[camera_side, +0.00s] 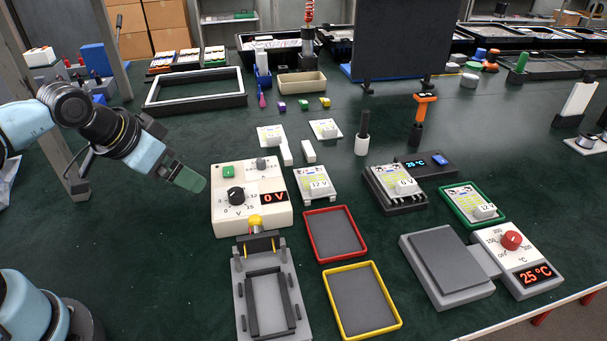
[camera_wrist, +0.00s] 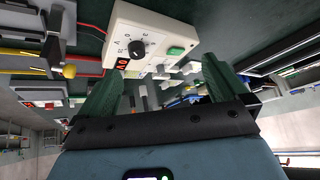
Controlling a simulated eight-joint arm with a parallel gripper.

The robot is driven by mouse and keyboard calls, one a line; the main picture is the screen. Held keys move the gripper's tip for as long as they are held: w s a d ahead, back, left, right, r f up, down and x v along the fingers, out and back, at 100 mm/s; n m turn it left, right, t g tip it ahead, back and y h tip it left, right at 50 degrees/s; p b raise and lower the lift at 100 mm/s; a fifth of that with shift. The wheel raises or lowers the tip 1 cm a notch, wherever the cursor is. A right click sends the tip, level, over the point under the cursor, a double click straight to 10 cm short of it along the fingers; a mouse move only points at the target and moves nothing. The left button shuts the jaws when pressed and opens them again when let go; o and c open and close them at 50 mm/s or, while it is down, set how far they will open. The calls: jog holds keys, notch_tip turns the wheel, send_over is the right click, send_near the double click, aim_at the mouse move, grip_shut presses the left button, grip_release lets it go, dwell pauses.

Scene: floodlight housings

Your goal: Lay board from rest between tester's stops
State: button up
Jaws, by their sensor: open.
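The tester (camera_side: 240,300) is a grey plate at the front, with dark stops around a bare bed and yellow probes and a yellow knob at its far end. A board (camera_side: 313,178) marked 12 V lies on a light support right of the white power unit. Another board (camera_side: 390,180) lies on a dark rest (camera_side: 408,208) farther right, and a third board (camera_side: 470,198) lies in a green tray. My gripper (camera_side: 190,180) is in the air left of the power unit, apart from every board. In the wrist view my gripper (camera_wrist: 163,78) is open with nothing visibly held.
The white power unit (camera_side: 225,205) reads 0 V. A red tray (camera_side: 335,235) and a yellow tray (camera_side: 362,300) are empty. A hotplate (camera_side: 445,262) reads 25 °C. Two boards (camera_side: 271,136) (camera_side: 325,128) lie farther back. The mat at left is clear.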

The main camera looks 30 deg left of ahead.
jog(key=shift+s+a+f+n, duration=0.15)
jog(key=shift+s+n, duration=0.15)
jog(key=shift+n, duration=0.2)
jog(key=shift+c, duration=0.2)
jog(key=shift+s, duration=0.1)
jog(key=shift+c, duration=1.1)
jog(key=c, duration=0.7)
jog(key=w+d+r+m+g+h, duration=0.15)
jog(key=w+d+r+m, duration=0.3)
jog(key=w, duration=0.55)
jog(key=m+g+h, duration=0.2)
jog(key=m, duration=0.2)
send_near(319, 185)
jog(key=x, duration=0.3)
jog(key=shift+w, duration=0.35)
jog(key=shift+s+x, duration=0.15)
jog(key=shift+x, duration=1.2)
jog(key=shift+s+x, duration=0.1)
jog(key=shift+x, duration=1.2)
